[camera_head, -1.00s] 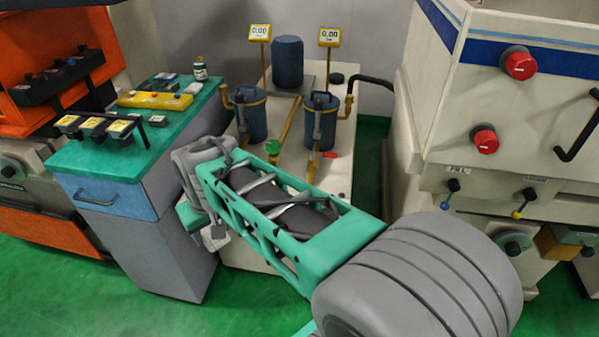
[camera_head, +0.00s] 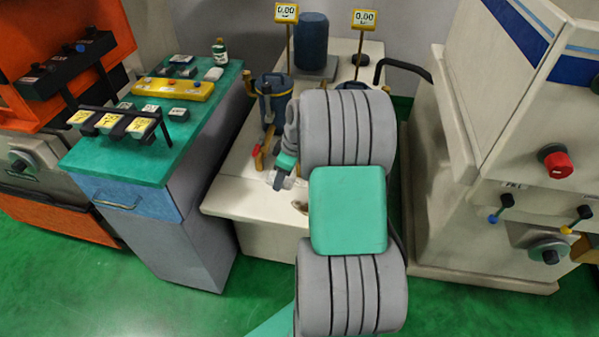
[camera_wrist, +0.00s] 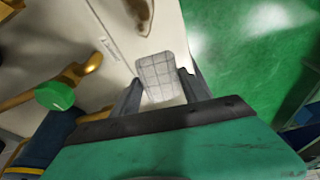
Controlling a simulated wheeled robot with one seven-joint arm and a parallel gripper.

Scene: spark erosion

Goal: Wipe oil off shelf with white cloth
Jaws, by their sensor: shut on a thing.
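The white cloth (camera_wrist: 160,75), with a grey grid pattern, is between the two fingers of my gripper (camera_wrist: 158,92) in the wrist view. My gripper is shut on it. In the head view my gripper (camera_head: 278,180) is above the front part of the white shelf (camera_head: 240,200), partly hidden by my arm. A brown oil stain (camera_head: 300,207) lies near the shelf's front edge, partly covered by my arm. The stain (camera_wrist: 140,12) also shows at the top of the wrist view, beyond the cloth and apart from it. I cannot tell if the cloth touches the shelf.
Blue canisters (camera_head: 270,100) and brass pipes stand on the shelf behind my gripper. A green valve knob (camera_wrist: 54,96) is left in the wrist view. A green-topped cabinet (camera_head: 95,160) stands left, a white machine (camera_head: 450,190) right. Green floor (camera_head: 150,310) is open in front.

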